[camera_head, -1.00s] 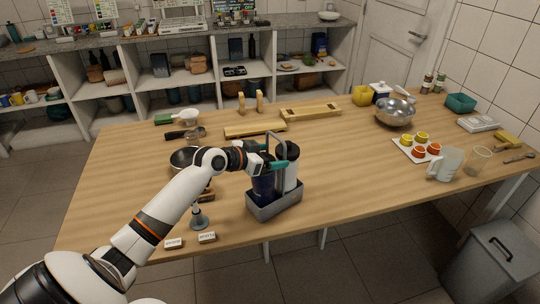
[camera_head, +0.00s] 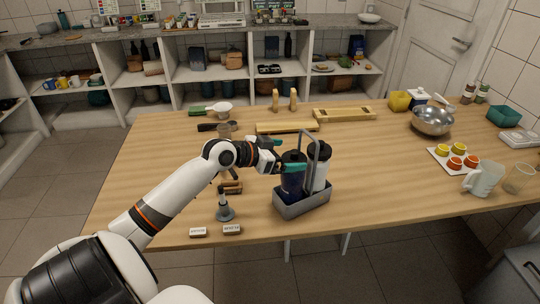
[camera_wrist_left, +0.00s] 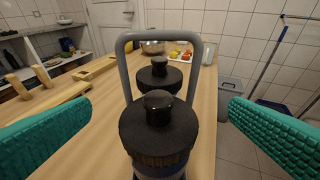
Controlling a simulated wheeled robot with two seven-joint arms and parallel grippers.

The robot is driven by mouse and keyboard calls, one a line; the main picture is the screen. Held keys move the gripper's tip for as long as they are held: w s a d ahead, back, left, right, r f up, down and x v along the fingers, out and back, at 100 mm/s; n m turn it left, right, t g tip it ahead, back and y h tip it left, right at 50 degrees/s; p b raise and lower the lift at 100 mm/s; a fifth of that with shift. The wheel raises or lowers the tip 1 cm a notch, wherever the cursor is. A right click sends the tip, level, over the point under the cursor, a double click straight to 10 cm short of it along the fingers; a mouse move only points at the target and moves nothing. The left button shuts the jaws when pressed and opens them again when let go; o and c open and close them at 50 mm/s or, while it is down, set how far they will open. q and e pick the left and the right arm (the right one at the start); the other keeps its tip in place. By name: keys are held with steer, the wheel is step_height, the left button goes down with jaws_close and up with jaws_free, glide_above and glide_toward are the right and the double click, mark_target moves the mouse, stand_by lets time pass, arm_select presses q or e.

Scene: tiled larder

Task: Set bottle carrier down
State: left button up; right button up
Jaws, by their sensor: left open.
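The bottle carrier is a grey open tray (camera_head: 303,203) with a tall looped handle (camera_head: 327,150), standing upright on the wooden table near its front edge. It holds a dark blue bottle (camera_head: 291,184) and a whitish bottle (camera_head: 317,178), both with black caps. My left gripper (camera_head: 283,155) has its teal fingers apart just left of the handle, by the blue bottle's cap. In the left wrist view, the handle (camera_wrist_left: 125,70) rises beyond the near black cap (camera_wrist_left: 158,125), between the spread fingers and clear of both. My right gripper is not in view.
A small grey stand (camera_head: 225,212) and two white labels (camera_head: 198,232) lie left of the carrier. A dark pan is partly hidden behind my arm. A metal bowl (camera_head: 432,122), cup tray (camera_head: 455,160) and jug (camera_head: 483,179) are to the right. Table right of the carrier is clear.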

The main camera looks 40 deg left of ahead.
arm_select(q)
steer(key=v, duration=0.6)
steer(key=shift+b, duration=0.35)
